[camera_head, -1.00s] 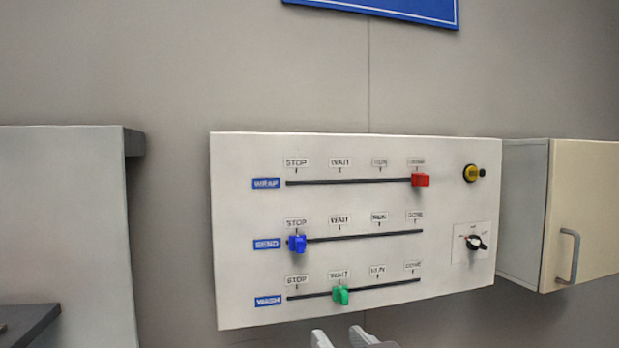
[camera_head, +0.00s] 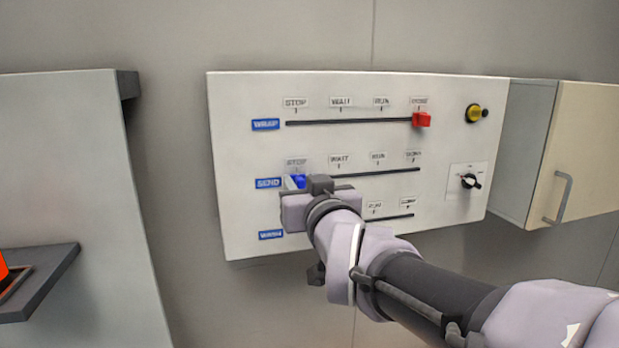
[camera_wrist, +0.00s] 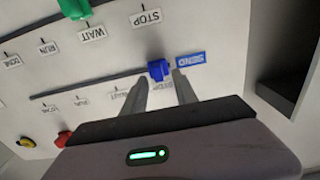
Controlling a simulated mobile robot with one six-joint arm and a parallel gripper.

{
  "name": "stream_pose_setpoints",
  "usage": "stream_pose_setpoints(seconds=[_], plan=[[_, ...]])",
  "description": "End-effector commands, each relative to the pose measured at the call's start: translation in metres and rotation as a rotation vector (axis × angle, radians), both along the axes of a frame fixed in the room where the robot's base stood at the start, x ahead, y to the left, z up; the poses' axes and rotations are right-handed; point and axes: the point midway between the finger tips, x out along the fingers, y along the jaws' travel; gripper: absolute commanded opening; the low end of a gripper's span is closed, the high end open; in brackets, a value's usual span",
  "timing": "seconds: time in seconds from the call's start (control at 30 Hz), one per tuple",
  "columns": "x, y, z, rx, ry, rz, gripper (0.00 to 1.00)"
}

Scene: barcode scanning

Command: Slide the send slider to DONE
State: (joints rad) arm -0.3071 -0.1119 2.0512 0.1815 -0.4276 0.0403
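The blue send slider knob (camera_head: 299,181) sits at the STOP end of the middle track (camera_head: 385,172), beside the blue SEND label (camera_head: 269,183). The DONE mark (camera_head: 413,155) is at the track's right end. My gripper (camera_head: 293,183) is at the knob and partly covers it. In the upside-down wrist view, the blue knob (camera_wrist: 158,70) shows just ahead of and between the two parted fingertips (camera_wrist: 159,78). A gap shows on both sides, and I cannot tell whether either finger touches it.
The red WRAP knob (camera_head: 421,119) is at the right end of the upper track. The green WASH knob (camera_wrist: 75,8) is hidden by my arm in the head view. A yellow button (camera_head: 473,113) and a black dial (camera_head: 470,181) are at the panel's right. A cabinet (camera_head: 575,150) stands beyond.

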Motion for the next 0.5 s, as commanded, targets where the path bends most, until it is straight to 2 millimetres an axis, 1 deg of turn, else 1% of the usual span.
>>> stream_pose_setpoints(seconds=[0.27, 0.37, 0.4, 0.43, 0.47, 0.5], plan=[[0.0022, 0.0005, -0.0004, 0.000, 0.000, 0.000, 0.35], [0.0020, 0.0005, -0.0004, 0.000, 0.000, 0.000, 0.17], [0.0020, 0.0005, -0.0004, 0.000, 0.000, 0.000, 0.09], [0.0020, 0.0005, -0.0004, 0.000, 0.000, 0.000, 0.03], [0.0019, 0.0005, -0.0004, 0.000, 0.000, 0.000, 0.00], [0.0019, 0.0006, -0.0004, 0.000, 0.000, 0.000, 0.00]])
